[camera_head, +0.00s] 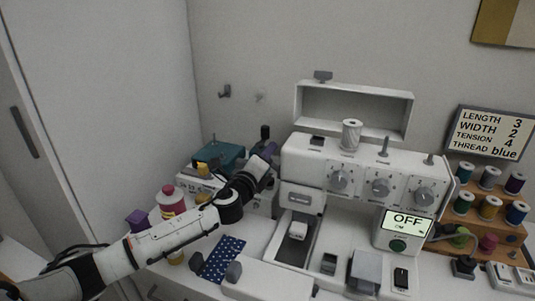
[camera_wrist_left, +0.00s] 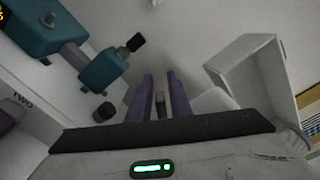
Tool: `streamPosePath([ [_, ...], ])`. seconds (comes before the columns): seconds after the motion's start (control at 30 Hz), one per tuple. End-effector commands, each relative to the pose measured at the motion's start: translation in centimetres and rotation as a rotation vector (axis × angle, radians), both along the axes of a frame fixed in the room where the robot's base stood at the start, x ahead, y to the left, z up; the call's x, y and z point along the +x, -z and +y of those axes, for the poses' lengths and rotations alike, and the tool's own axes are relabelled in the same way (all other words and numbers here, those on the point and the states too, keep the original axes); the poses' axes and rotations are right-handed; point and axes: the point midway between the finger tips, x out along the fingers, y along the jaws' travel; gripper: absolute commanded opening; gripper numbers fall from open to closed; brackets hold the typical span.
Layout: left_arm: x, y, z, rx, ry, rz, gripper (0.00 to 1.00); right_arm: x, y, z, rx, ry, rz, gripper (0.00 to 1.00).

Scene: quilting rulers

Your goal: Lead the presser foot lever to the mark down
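The white sewing machine (camera_head: 310,165) stands at the centre of the head view. My left gripper (camera_head: 268,152) is at the left end of its upper arm. In the left wrist view its two purple fingers (camera_wrist_left: 162,85) stand apart, pointing away from the camera. A small dark upright piece (camera_wrist_left: 160,104) shows in the gap between them. It may be the presser foot lever; I cannot tell whether the fingers touch it. In the head view the gripper hides this spot, and I cannot make out the down mark. My right gripper is not in view.
A teal device (camera_head: 228,157) with dark knobs stands left of the gripper, close by in the left wrist view (camera_wrist_left: 103,70). The machine's lid (camera_head: 352,86) is raised. A magenta spool (camera_head: 170,200) stands at left; a thread rack (camera_head: 510,236) is at right. The display (camera_head: 407,221) reads OFF.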

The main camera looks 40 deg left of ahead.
Motion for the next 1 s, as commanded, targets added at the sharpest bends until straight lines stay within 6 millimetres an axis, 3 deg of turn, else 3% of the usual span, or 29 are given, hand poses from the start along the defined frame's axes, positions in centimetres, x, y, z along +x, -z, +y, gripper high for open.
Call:
streamPosePath([
  [0.1,0.0,0.0,0.0,0.0,0.0,0.0,0.0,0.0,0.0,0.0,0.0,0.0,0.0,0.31],
  [0.57,-0.1,0.6,0.2,-0.071,-0.001,-0.016,0.0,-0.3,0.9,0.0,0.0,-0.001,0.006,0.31],
  [1.0,-0.2,2.7,0.7,-0.425,-0.002,-0.102,0.0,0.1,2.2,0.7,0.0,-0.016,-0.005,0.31],
])
